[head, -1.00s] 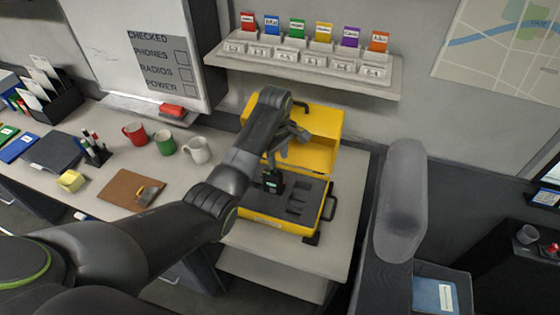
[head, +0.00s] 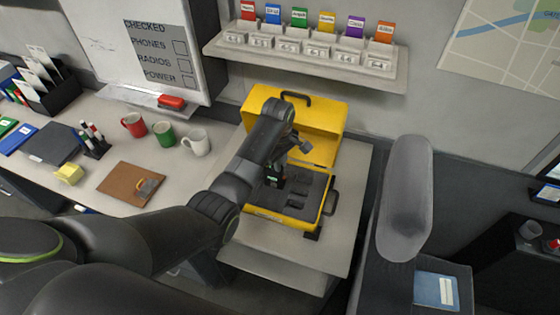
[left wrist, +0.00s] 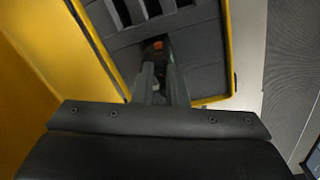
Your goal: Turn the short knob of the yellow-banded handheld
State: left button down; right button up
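The open yellow case (head: 262,217) stands on the counter with dark foam inside. A small dark handheld (head: 273,181) with a green lit screen stands upright in the left part of the foam. A yellow band on it cannot be made out. My left gripper (head: 291,149) is just above the handheld, its tips partly hidden by my own wrist. In the left wrist view my two gripper fingers (left wrist: 161,72) are apart, with a narrow gap. An orange spot (left wrist: 157,45) on a dark top shows just beyond the tips; contact cannot be told. My right gripper is not in view.
The case's lid (head: 325,120) stands raised behind the foam. Left are a white mug (head: 196,143), a green mug (head: 163,134), a red mug (head: 133,125) and a brown clipboard (head: 128,184). A shelf (head: 300,62) with coloured tags hangs above. A grey rounded upright (head: 404,200) stands right.

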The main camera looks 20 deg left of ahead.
pick_arm(q)
jog(key=shift+n, duration=0.4)
jog(key=n, duration=0.3)
jog(key=shift+n, duration=2.4)
jog(key=c, duration=1.4)
grip_release()
jog(key=shift+c, duration=0.2)
